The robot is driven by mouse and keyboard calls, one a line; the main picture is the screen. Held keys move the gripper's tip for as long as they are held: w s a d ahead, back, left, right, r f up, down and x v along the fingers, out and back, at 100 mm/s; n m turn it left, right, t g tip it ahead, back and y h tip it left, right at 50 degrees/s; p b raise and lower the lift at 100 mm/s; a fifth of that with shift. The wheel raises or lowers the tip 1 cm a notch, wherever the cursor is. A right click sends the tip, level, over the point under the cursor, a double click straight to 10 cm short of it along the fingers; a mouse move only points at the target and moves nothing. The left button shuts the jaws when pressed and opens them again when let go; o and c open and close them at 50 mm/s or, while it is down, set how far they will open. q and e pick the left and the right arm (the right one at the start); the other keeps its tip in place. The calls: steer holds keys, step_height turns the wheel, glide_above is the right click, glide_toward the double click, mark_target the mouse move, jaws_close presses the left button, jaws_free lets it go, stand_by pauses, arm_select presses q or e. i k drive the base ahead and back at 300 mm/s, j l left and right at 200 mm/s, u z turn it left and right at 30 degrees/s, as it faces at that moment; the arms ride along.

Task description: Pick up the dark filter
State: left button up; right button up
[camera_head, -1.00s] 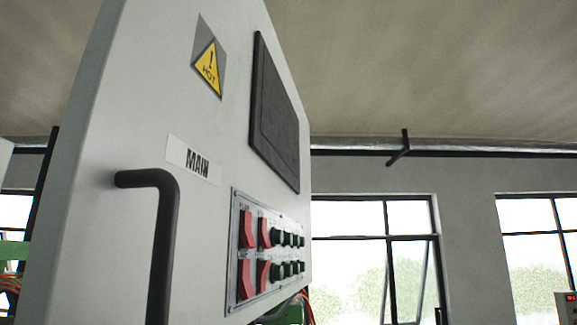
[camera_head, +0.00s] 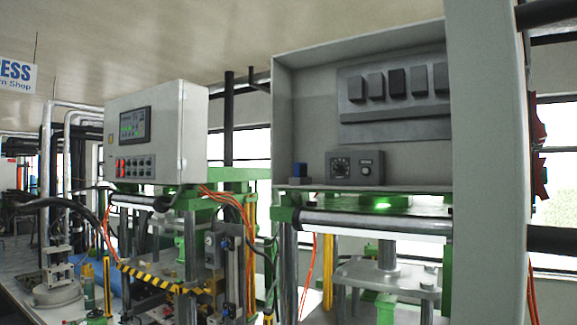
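Inside an open grey cabinet (camera_head: 310,85) at the right, several grey blocks stand in a row on a grey panel (camera_head: 395,118). One block (camera_head: 397,82) is darker than the others, nearly black. I cannot tell for sure whether it is the dark filter. Neither of my grippers shows in this view.
The open door (camera_head: 488,150) juts out on the right. A metal roller (camera_head: 375,222) runs below. A closed control box (camera_head: 185,125) stands at the left above a press with orange cables.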

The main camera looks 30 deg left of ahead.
mark_target(301, 168)
steer(key=i+j+u, duration=0.1)
steer(key=j, duration=0.35)
steer(key=i+j+u, duration=0.15)
steer(key=j, duration=0.25)
steer(key=i+j+u, duration=0.1)
steer(key=j, duration=0.35)
